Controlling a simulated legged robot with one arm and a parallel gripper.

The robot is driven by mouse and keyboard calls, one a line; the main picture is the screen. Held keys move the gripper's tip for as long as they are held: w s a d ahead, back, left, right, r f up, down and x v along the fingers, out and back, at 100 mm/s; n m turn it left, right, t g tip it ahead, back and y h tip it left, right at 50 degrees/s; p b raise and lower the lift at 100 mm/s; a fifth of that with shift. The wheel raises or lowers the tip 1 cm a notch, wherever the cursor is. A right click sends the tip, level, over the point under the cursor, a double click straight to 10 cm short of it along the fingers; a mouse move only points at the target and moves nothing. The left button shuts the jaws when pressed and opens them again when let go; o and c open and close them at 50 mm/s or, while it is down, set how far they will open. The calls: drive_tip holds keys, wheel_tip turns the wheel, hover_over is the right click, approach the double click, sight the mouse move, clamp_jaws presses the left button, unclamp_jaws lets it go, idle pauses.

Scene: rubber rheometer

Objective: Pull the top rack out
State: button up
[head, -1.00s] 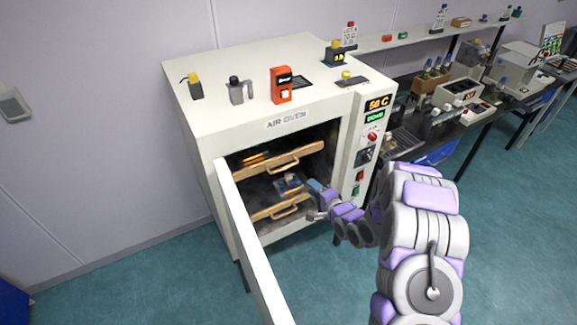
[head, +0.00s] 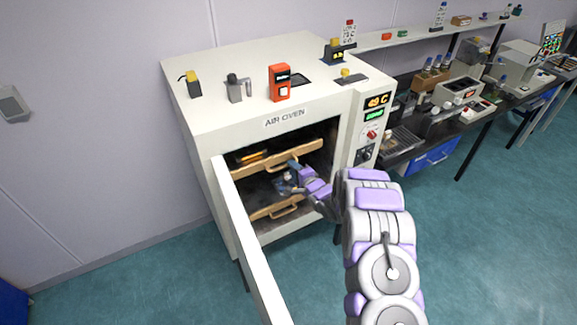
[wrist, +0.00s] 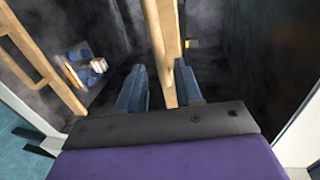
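The air oven (head: 208,113) stands with its door open. Its top rack (head: 255,163) has a light wooden front with a handle that the gripper partly hides. The lower rack (head: 262,213), with a similar handle, is below; it is at the left in the wrist view (wrist: 30,55). My gripper (head: 294,165) is at the oven opening by the top rack's handle. In the wrist view my gripper (wrist: 160,88) has its two blue fingers apart, with a wooden bar of the top rack (wrist: 163,40) running between them. Gaps show beside the bar; contact is not clear.
The open door (head: 245,245) juts out at the left of the opening. The oven's control panel (head: 372,130) is to the right. A red device (head: 279,83) and other small items stand on the oven's top. A bench (head: 430,150) with instruments is farther right. The floor in front is clear.

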drive_tip(key=x, duration=0.4)
drive_tip(key=shift+s+a, duration=0.15)
drive_tip(key=shift+a, duration=0.05)
drive_tip(key=shift+w+a, duration=0.15)
drive_tip(key=shift+w, duration=0.15)
drive_tip(key=shift+c, duration=0.4)
clamp_jaws()
drive_tip(key=shift+s+f, duration=0.1)
